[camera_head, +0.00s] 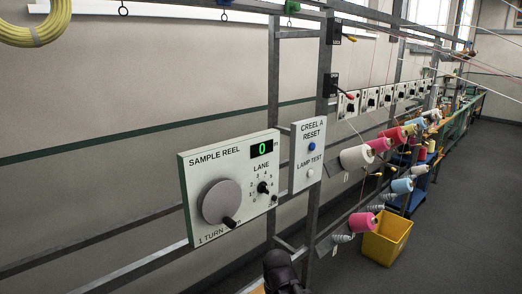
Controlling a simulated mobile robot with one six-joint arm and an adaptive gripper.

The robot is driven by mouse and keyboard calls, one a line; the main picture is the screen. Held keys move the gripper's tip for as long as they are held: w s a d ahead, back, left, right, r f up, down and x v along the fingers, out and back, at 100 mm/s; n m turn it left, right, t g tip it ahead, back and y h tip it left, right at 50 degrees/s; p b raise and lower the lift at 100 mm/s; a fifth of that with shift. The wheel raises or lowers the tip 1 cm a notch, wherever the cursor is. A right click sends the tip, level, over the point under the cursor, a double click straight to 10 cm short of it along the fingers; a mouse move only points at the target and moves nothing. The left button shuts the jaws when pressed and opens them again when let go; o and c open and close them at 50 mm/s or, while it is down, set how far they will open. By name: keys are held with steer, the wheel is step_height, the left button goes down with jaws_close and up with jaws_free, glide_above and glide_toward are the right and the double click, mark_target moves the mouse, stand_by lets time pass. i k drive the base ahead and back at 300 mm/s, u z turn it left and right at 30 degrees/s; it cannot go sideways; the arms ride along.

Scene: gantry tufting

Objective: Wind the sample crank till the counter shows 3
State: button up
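The sample reel panel (196,172) is a pale box on the metal frame, left of the middle. Its crank (216,198) is a grey disc with a dark handle (230,222) at its lower right. The counter (262,148) at the panel's upper right shows a green 0 with an "m" beside it. A dark, rounded piece at the bottom edge looks like my gripper (280,272), below and right of the crank and apart from it. Its fingers cannot be made out. Nothing visible touches the crank handle.
A lane selector knob (263,187) sits right of the crank. The Creel A panel (300,178) beside it has a blue reset button (311,146) and a pale lamp test button (310,173). Yarn cones and a yellow bin (387,240) stand farther right. Frame rails run below the reel panel.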

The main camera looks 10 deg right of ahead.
mark_target(220, 200)
steer(key=u, duration=0.65)
steer(key=k, duration=1.05)
steer(key=z, duration=0.75)
